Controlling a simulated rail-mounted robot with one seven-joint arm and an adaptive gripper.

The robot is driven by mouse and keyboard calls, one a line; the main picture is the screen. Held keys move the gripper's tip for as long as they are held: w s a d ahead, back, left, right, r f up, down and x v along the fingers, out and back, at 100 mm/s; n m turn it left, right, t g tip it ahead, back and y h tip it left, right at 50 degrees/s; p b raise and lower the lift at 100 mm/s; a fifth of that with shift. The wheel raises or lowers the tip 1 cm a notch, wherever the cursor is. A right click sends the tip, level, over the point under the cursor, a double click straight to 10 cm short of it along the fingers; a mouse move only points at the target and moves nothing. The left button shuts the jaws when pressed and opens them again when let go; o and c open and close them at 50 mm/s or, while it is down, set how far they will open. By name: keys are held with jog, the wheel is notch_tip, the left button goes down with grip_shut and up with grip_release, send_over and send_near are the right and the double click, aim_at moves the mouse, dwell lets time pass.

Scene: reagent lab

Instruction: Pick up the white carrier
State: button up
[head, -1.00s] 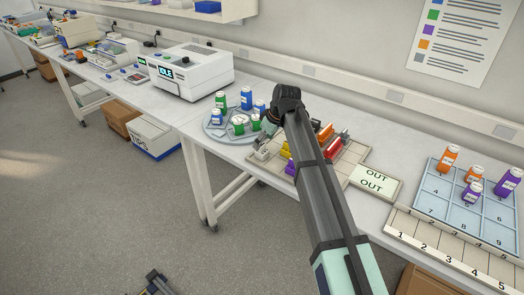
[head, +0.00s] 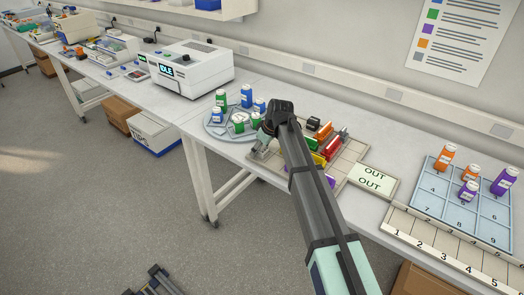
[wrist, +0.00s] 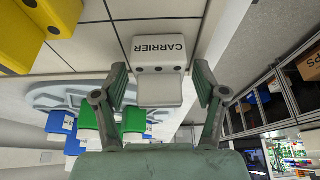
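The white carrier (wrist: 160,52), a small block with the word CARRIER on its face, is in the middle of the wrist view. My gripper (wrist: 161,82) is open, with one finger on each side of the carrier and a narrow gap showing at both sides. In the head view my gripper (head: 262,147) is low over the near left corner of the beige gridded tray (head: 347,160). The carrier is mostly hidden there by the gripper and cannot be told clearly.
A round grey rack (head: 215,130) with blue and green bottles stands just left of my gripper. Yellow, red, green and orange blocks (head: 333,147) are on the tray to the right. An OUT plate (head: 369,179) and a blue numbered tray (head: 433,197) lie further right.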

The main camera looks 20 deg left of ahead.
jog(key=c, duration=0.9)
jog(key=shift+r, duration=0.15)
